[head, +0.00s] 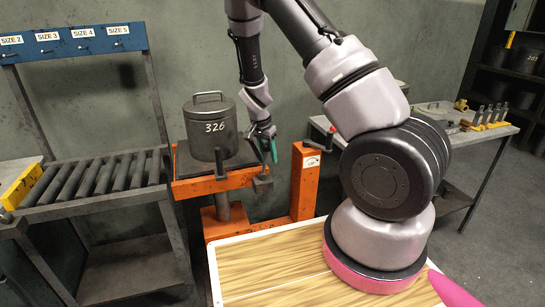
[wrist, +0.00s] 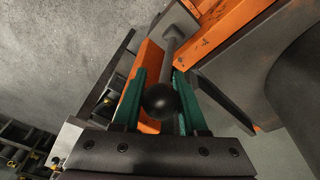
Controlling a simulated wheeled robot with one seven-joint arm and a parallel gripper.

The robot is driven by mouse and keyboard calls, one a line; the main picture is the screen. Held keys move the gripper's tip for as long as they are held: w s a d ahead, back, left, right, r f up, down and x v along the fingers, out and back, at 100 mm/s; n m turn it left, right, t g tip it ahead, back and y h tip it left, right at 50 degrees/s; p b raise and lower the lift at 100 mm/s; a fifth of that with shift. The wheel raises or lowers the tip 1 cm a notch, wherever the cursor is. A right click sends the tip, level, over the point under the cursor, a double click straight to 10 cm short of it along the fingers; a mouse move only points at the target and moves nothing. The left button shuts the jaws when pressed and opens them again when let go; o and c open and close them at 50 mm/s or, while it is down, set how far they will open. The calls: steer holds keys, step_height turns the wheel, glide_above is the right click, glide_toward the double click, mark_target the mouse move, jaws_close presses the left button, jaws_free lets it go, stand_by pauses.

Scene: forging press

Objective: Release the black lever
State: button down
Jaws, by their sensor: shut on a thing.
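The black lever shows in the wrist view as a round black knob (wrist: 166,101) on a grey rod that runs up to a grey block beside the orange frame. My gripper (wrist: 161,78) has its two teal fingers on either side of the knob, shut on it. In the head view, my gripper (head: 269,152) is at the right front of the orange lift stand (head: 304,180), just above a dark grey block. The knob itself is hidden or too small to make out there.
A roller rack (head: 97,180) is at left. A crank with a red knob (head: 331,130) sits right of my gripper. A workbench (head: 475,135) with small parts is at right.

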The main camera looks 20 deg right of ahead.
steer(key=shift+a+r, duration=0.2)
steer(key=shift+a, duration=0.6)
steer(key=shift+a+h, duration=0.25)
steer(key=shift+h, duration=0.05)
steer(key=shift+a+f+h, duration=0.2)
steer(key=shift+a+h, duration=1.65)
steer(key=shift+h, duration=0.05)
steer(key=shift+c, duration=2.3)
jaws_free()
